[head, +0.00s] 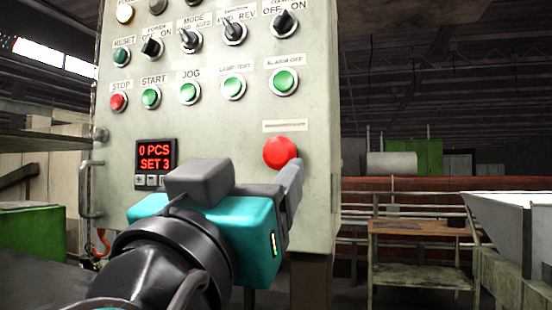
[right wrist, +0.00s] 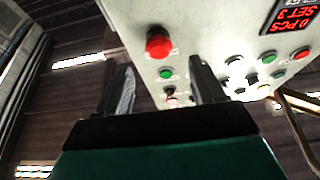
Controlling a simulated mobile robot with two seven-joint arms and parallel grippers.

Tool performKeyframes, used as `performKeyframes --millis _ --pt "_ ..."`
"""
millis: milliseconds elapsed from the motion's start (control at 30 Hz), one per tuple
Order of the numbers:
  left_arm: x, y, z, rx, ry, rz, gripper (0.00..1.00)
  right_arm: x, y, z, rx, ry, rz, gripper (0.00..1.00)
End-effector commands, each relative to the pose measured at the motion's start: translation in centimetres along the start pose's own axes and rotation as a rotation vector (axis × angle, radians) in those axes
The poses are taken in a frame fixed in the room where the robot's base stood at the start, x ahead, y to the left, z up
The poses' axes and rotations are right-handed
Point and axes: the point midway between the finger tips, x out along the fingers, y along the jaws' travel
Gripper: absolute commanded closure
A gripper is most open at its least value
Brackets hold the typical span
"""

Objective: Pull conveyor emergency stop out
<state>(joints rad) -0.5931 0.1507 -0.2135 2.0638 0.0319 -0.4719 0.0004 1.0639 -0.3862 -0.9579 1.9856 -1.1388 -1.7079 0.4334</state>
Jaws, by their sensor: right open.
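The large red mushroom button (head: 280,152), which looks like the emergency stop, sits low on the right of the grey control panel (head: 225,125) under a label too small to read. It also shows in the right wrist view (right wrist: 158,44), beyond the fingertips and roughly between their lines. My right gripper (head: 292,178) is at the button's lower right in the head view. In the right wrist view its two fingers (right wrist: 164,80) stand wide apart with nothing between them. I cannot tell whether a finger touches the button. My left gripper is not in view.
A small red STOP button (head: 118,102), green buttons and black selector switches fill the panel above. A red digital display (head: 156,157) reads "0 PCS SET 3". A metal handle (head: 86,190) is at the panel's left edge. A wooden table (head: 420,228) stands behind at right.

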Motion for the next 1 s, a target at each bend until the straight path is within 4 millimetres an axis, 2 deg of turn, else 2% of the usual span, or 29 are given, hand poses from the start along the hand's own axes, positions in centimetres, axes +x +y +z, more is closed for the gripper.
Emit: performKeyframes --millis 33,100,300,467,733,1000 --pt "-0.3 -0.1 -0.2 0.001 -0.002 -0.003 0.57 1.4 0.2 -0.4 -0.002 0.003 0.007 0.32" --pt "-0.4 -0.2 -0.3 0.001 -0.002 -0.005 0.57 2.7 0.1 -0.3 -0.003 0.004 0.005 0.32" --pt "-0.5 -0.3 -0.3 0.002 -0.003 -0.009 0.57 5.4 0.1 -0.3 -0.001 0.003 0.003 0.32" --pt "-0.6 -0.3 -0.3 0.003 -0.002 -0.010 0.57 6.2 0.1 -0.2 0.001 0.002 0.001 0.32" --pt "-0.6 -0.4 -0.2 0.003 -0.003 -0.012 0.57 6.3 0.1 -0.2 0.002 0.001 0.001 0.32" --pt "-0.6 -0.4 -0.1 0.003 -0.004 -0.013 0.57 6.3 0.1 -0.2 0.001 0.001 0.001 0.58"
